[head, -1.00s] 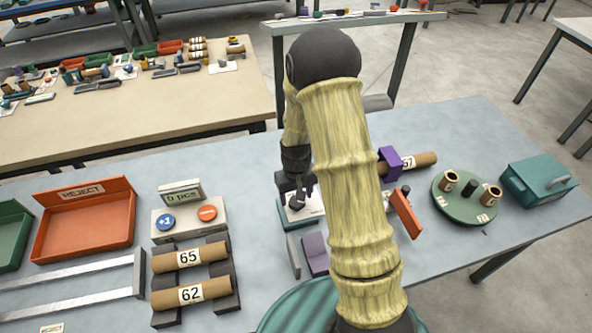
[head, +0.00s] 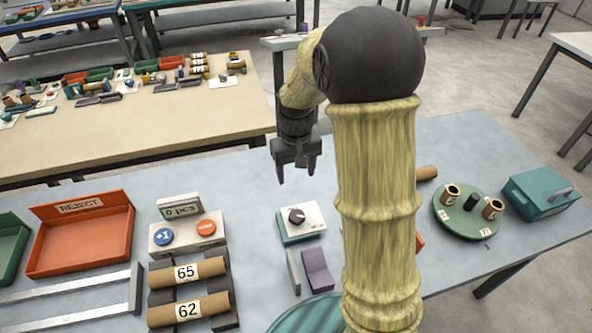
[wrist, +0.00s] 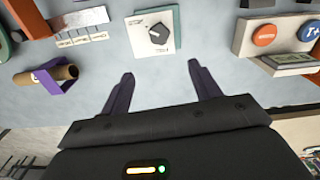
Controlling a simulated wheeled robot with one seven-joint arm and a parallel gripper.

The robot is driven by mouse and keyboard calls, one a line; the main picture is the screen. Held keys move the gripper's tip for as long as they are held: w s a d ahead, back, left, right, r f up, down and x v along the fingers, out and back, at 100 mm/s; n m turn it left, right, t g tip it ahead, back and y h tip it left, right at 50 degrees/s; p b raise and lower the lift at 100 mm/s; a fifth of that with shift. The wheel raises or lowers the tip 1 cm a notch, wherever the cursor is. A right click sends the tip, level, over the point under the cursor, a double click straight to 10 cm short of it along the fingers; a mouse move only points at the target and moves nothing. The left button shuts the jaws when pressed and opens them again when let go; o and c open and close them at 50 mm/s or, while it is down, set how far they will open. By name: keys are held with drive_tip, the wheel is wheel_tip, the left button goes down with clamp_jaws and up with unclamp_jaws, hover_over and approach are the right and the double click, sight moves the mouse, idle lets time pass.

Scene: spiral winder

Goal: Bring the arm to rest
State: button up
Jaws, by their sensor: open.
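My gripper (head: 296,172) is raised above the back part of the grey-blue table (head: 440,135) in the head view, pointing down. Its two dark purple fingers stand apart with nothing between them. The wrist view also shows my gripper (wrist: 161,92) open and empty. Beyond its fingertips there lies a white and teal box with a dark knob (wrist: 158,34). This knob box (head: 300,222) stands below and in front of my gripper in the head view, clear of it. My upright arm hides part of the table's right half.
An orange reject bin (head: 82,235) and a counter with blue and orange buttons (head: 187,233) stand at left. Cardboard tubes 65 and 62 (head: 188,290) lie in a rack. A green turntable (head: 468,222) and teal box (head: 541,194) stand at right. A tube in a purple clamp (wrist: 48,75) shows in the wrist view.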

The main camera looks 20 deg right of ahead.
idle(0.5)
drive_tip(key=s+m+t, duration=0.1)
drive_tip(key=s+t, duration=0.1)
drive_tip(key=s, duration=1.2)
drive_tip(key=shift+d+r+t, duration=0.2)
drive_tip(key=shift+r+t, duration=0.05)
drive_tip(key=shift+t, duration=0.05)
idle(0.3)
